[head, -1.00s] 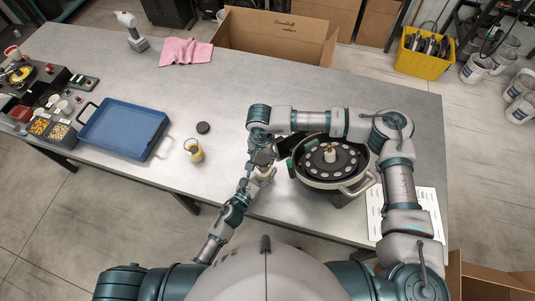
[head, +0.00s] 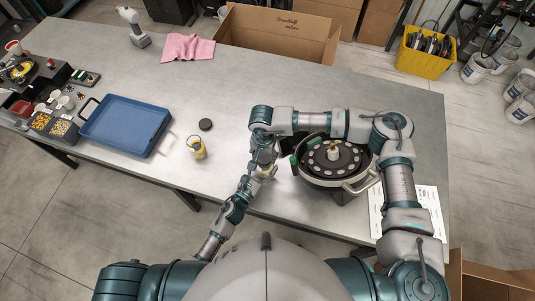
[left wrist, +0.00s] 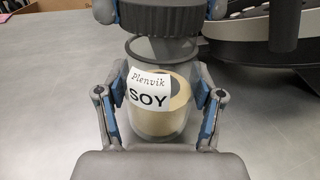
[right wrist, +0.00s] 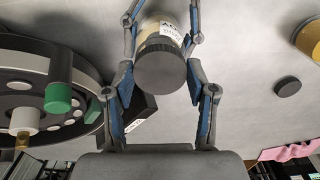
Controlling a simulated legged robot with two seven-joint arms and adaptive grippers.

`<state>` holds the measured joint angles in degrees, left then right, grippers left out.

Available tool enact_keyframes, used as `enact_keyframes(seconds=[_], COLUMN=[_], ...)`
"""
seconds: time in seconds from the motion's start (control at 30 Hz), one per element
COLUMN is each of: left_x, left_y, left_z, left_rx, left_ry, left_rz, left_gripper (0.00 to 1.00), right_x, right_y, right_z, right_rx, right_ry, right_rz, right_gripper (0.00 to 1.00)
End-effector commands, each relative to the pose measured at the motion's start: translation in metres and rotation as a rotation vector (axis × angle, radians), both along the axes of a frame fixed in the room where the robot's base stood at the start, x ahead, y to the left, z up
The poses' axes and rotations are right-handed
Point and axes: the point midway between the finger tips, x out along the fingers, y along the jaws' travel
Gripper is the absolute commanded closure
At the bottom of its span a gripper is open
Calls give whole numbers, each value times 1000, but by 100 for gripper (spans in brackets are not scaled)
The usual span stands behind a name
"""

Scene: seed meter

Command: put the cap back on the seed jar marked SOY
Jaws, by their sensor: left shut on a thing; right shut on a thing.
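The seed jar marked SOY (left wrist: 155,115) is a clear jar with pale contents and a white label. It stands upright between the fingers of my left gripper (left wrist: 158,82), which is shut on it. My right gripper (right wrist: 161,68) is shut on a dark ribbed cap (right wrist: 160,72), directly over the jar's mouth. The cap also shows at the top of the left wrist view (left wrist: 155,18). I cannot tell whether cap and jar touch. In the head view, both grippers meet left of the seed meter, and the arms partly hide jar and cap.
The round seed meter (head: 359,184) stands close on the right. A second jar with yellow contents (head: 197,149) and a loose dark cap (head: 205,124) lie to the left. A blue tray (head: 157,145) is farther left. A pink cloth (head: 188,47) lies at the back.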

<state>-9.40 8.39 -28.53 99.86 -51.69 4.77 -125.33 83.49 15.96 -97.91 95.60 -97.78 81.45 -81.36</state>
Motion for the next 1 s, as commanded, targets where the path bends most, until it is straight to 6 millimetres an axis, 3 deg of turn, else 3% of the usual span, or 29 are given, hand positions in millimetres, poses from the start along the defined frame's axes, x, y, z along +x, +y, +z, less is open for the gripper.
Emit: enact_keyframes(seconds=[0.2, 1.0], left_x=[0, -1], left_y=[-2, -2], left_z=[-3, -3], left_rx=[7, 7], left_ry=[6, 5], left_rz=[3, 2], left_gripper=[96, 96], right_x=[0, 0], right_y=[-4, -4], right_z=[-7, -13], right_rx=[5, 5], right_ry=[3, 2], right_rz=[0, 1], right_gripper=[70, 70])
